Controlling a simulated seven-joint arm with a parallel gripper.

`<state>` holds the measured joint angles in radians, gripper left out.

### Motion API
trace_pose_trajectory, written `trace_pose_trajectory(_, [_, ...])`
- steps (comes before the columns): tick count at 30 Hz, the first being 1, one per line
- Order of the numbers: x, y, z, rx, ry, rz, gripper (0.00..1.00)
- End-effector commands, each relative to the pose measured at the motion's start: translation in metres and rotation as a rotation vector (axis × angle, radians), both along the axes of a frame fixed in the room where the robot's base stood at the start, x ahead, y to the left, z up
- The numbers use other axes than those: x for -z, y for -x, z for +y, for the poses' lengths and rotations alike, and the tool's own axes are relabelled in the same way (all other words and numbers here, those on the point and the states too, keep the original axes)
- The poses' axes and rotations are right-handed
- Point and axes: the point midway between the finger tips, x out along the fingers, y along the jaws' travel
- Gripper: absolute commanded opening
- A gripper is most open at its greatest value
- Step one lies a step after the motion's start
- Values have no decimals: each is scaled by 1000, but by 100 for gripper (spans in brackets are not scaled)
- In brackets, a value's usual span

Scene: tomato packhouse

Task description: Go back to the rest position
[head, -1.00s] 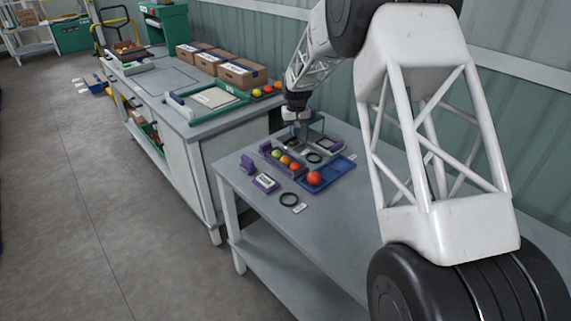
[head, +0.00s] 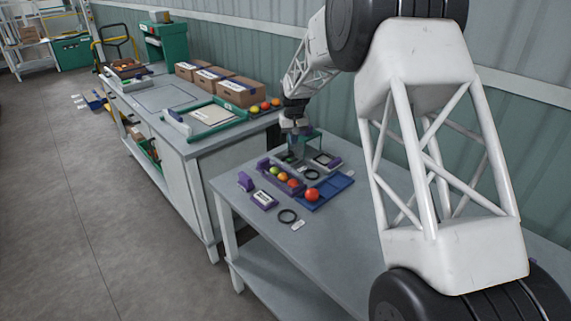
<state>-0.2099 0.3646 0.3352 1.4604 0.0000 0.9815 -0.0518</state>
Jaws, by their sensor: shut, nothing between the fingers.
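My gripper (head: 297,148) points down over the back of the near grey table (head: 330,235), in front of the green-framed stand. It is shut with nothing visible in it, and its fingertips are small and hard to make out. My arm's large white links fill the right of the view.
A longer bench (head: 200,150) behind holds cardboard boxes (head: 241,93) and a green-framed tray (head: 222,122). The near table's front is clear.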

Motion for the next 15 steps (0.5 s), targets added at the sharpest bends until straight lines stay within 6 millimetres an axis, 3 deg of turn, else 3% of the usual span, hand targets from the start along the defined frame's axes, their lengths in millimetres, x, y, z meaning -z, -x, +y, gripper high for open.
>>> trace_pose_trajectory(8, [-9,6,-4,4,-1,-4,0])
trace_pose_trajectory(15, [-41,35,-23,21,-3,-20,0])
